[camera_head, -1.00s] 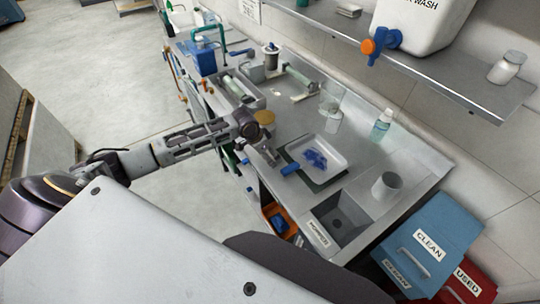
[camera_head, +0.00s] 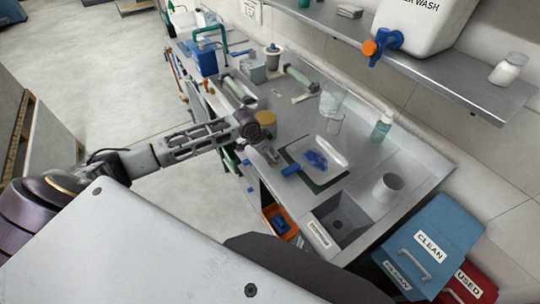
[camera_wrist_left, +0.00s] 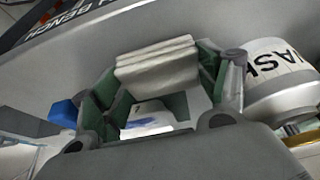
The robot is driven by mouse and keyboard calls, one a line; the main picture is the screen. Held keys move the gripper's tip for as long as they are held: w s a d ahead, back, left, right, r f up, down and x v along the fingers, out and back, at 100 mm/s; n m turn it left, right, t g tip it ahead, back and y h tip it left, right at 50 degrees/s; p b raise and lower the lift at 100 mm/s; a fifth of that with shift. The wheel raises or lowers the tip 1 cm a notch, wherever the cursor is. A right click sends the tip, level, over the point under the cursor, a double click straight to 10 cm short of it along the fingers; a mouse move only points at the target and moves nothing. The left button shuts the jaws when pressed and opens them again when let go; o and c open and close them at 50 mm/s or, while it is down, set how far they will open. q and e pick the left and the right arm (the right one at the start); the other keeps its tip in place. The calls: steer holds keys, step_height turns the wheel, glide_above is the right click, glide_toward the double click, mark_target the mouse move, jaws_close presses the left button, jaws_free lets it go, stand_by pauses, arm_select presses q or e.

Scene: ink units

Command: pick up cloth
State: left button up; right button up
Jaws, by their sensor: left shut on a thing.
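A folded off-white cloth (camera_wrist_left: 157,65) shows in the left wrist view between the green-lined fingers of my left gripper (camera_wrist_left: 160,85). The gripper is shut on it, and its layered edge faces the camera. In the head view my left gripper (camera_head: 270,157) is over the near edge of the bench, left of a white tray (camera_head: 341,164) with a blue patch in it. The cloth is too small to make out there. My right gripper is not in view.
A blue object (camera_head: 290,169) lies between gripper and tray. Beakers (camera_head: 331,98), a bottle (camera_head: 381,127) and a white cup (camera_head: 387,187) stand beyond. Blue CLEAN (camera_head: 445,225) and red USED (camera_head: 480,288) bins stand beside the bench.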

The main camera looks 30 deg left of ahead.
arm_select(q)
steer(key=shift+r, duration=0.1)
step_height(320, 180, up, 10)
steer(key=shift+b, duration=0.45)
stand_by(0.5)
steer(key=shift+o, duration=1.2)
steer(key=shift+c, duration=1)
steer(key=shift+d, duration=0.2)
